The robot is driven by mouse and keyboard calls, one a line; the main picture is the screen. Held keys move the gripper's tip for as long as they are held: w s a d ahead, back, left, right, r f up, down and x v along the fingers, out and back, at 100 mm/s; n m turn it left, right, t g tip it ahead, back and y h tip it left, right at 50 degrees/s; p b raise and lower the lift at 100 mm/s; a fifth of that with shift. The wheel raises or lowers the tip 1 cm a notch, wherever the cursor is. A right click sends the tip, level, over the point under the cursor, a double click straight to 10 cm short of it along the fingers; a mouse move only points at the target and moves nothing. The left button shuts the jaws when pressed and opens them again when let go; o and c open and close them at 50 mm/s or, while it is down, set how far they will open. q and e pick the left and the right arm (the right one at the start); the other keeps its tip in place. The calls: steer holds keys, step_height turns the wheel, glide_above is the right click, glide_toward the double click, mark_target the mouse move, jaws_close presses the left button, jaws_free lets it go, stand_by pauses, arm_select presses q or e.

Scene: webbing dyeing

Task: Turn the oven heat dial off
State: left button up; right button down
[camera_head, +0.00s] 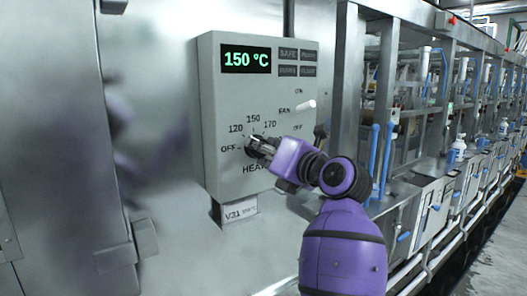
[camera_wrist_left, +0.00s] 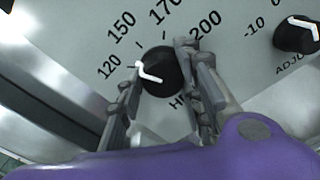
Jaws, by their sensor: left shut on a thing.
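The heat dial (camera_wrist_left: 163,72) is a black knob with a white pointer mark, on the grey control panel (camera_head: 222,95). In the left wrist view the mark is on the knob's left side, toward the 120 label. My left gripper (camera_head: 258,147) is at the dial in the head view and mostly hides it. In the left wrist view its two fingers (camera_wrist_left: 158,68) are on either side of the knob, shut on it. The OFF label (camera_head: 229,148) is left of the dial. My right gripper is in neither view.
The green display (camera_head: 246,59) reads 150 °C. A white fan lever (camera_head: 305,106) sticks out right of the dial. A second black knob (camera_wrist_left: 297,32) marked ADJ shows in the wrist view. A steel door (camera_head: 55,130) stands left; machines and blue handles (camera_head: 386,160) stand right.

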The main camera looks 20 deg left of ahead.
arm_select(q)
steer(key=n+b, duration=0.1)
steer(key=n, duration=0.3)
steer(key=n+b, duration=0.2)
steer(key=n, duration=0.2)
steer(key=n+b, duration=0.2)
steer(key=n, duration=0.2)
steer(key=shift+a+f+n, duration=0.1)
steer(key=shift+f+n, duration=0.3)
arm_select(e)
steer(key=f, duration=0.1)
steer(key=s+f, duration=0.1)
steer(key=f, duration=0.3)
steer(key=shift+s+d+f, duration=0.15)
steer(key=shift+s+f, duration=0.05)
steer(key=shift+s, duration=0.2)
arm_select(q)
steer(key=o, duration=0.7)
steer(key=shift+f, duration=0.1)
steer(key=o, duration=0.4)
steer(key=shift+s, duration=0.1)
